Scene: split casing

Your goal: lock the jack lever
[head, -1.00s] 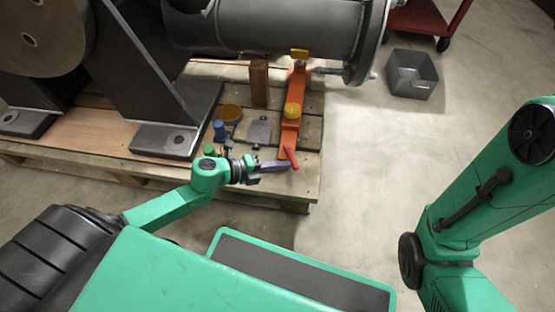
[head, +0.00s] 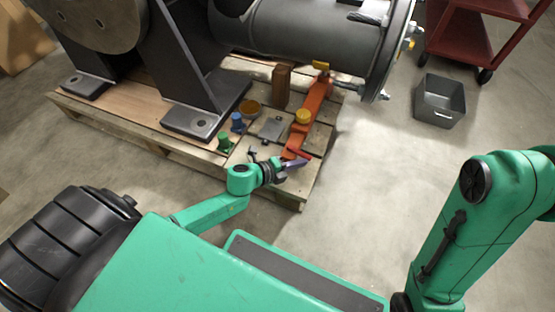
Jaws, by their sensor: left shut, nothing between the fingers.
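The orange jack (head: 316,98) lies on the pallet under the grey cylinder's right end. It has a yellow round cap (head: 303,117) and a yellow top pad (head: 321,65). Its short red lever (head: 302,154) is at the near end and points right and slightly down in the picture. My left gripper (head: 300,164) is shut and empty, its dark fingertips right beside the lever on the near side. I cannot tell whether they touch it. My right arm (head: 450,225) stands at the right; its gripper is out of view.
The grey cylinder (head: 310,30) overhangs the wooden pallet (head: 188,143). A green knob (head: 224,142), a blue knob (head: 237,122), a grey plate (head: 272,128) and a wooden post (head: 281,86) stand left of the jack. A grey bin (head: 440,101) and red cart (head: 473,38) are on the floor.

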